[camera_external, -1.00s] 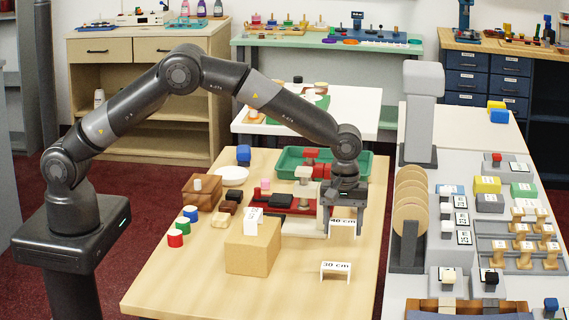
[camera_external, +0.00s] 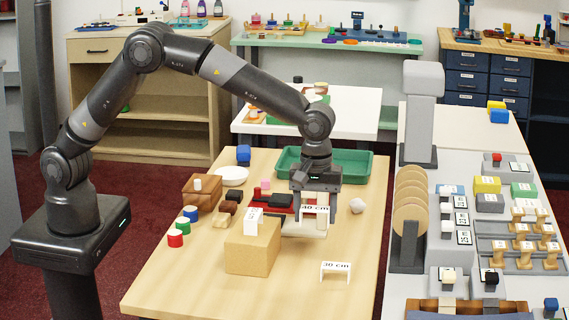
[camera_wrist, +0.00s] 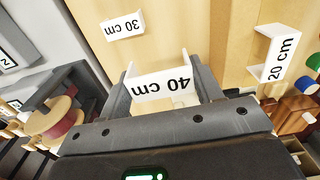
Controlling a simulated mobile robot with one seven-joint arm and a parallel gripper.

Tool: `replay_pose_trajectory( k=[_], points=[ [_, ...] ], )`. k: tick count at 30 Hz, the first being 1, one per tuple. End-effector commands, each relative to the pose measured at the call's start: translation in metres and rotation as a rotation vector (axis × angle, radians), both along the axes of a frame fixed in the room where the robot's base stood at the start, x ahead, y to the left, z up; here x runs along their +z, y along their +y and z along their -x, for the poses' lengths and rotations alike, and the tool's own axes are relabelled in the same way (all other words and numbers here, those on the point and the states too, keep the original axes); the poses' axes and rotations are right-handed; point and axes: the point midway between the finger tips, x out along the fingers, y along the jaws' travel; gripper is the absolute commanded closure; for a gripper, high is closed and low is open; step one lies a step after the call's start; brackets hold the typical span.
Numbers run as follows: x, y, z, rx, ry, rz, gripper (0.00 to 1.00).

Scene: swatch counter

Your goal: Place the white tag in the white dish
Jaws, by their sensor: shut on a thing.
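In the wrist view the same tag (camera_wrist: 163,88) spans the gap between both fingers. The round white dish (camera_external: 232,175) lies on the table at the back left, left of my gripper and apart from it; its visible surface looks empty. Another white tag, "30 cm" (camera_external: 336,268), stands at the table's front right. A white "20 cm" tag (camera_external: 253,222) is at the wooden block.
The wooden block (camera_external: 252,250) stands front centre. A green tray (camera_external: 350,162) lies behind my gripper. A white faceted object (camera_external: 357,205) lies to the right. The front left is clear.

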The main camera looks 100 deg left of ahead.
Motion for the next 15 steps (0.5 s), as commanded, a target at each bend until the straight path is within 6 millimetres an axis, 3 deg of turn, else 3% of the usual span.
replay_pose_trajectory(
  k=[9, 14, 15],
  points=[
    [0.081, 0.000, -0.001, 0.000, -0.006, 0.001, 0.62],
    [0.110, 0.000, -0.001, 0.000, -0.004, 0.000, 0.62],
    [0.111, 0.009, 0.002, 0.025, -0.002, -0.002, 0.62]
  ],
)
